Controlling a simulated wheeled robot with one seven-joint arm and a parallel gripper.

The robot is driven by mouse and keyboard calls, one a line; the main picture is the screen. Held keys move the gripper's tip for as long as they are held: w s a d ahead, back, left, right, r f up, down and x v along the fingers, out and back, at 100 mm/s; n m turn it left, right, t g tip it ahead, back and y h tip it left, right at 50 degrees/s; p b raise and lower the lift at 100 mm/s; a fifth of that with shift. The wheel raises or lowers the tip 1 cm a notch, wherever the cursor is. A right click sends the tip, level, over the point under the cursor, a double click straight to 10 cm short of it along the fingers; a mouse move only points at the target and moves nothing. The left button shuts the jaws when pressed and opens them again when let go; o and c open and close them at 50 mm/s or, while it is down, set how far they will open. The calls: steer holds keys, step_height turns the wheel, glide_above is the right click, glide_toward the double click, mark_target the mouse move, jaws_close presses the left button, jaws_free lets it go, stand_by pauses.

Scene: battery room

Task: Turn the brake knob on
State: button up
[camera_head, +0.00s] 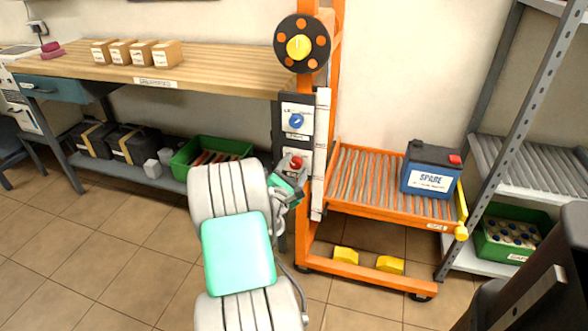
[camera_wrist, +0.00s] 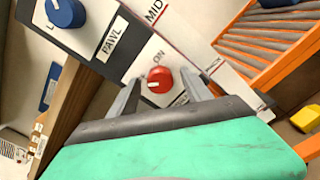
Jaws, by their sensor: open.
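A red knob (camera_head: 296,162) sits on a white plate on the dark control strip of the orange stand. In the wrist view the red knob (camera_wrist: 159,80) has a pale pointer mark and "ON" printed beside it; the rest of its label is hidden. My gripper (camera_head: 297,173) is at the knob, its body partly covering the plate. In the wrist view my gripper (camera_wrist: 161,84) is open, with one finger on each side of the knob. Small gaps show there; contact cannot be told. A blue knob (camera_head: 296,120) above is labelled "PAWL" in the wrist view (camera_wrist: 65,12).
An orange roller tray (camera_head: 352,177) holds a "SPARE" battery (camera_head: 431,168) to the right. A wooden workbench (camera_head: 205,72) stands left, with a green crate (camera_head: 211,141) beneath. A dark round hub with a yellow centre (camera_head: 299,47) is above the strip.

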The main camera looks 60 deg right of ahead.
jaws_close()
stand_by(0.5)
steer(key=shift+m, duration=0.3)
steer(key=m+b, duration=0.1)
steer(key=m, duration=0.3)
steer(key=shift+f, duration=0.1)
steer(key=m+b, duration=0.2)
steer(key=m, duration=0.2)
steer(key=shift+f+m, duration=0.1)
steer(key=shift+m, duration=0.2)
steer(key=m+b, duration=0.3)
steer(key=m, duration=0.1)
steer(key=shift+f+m, duration=0.1)
steer(key=shift+m, duration=0.2)
steer(key=shift+m+b, duration=1.55)
steer(key=shift+m, duration=0.65)
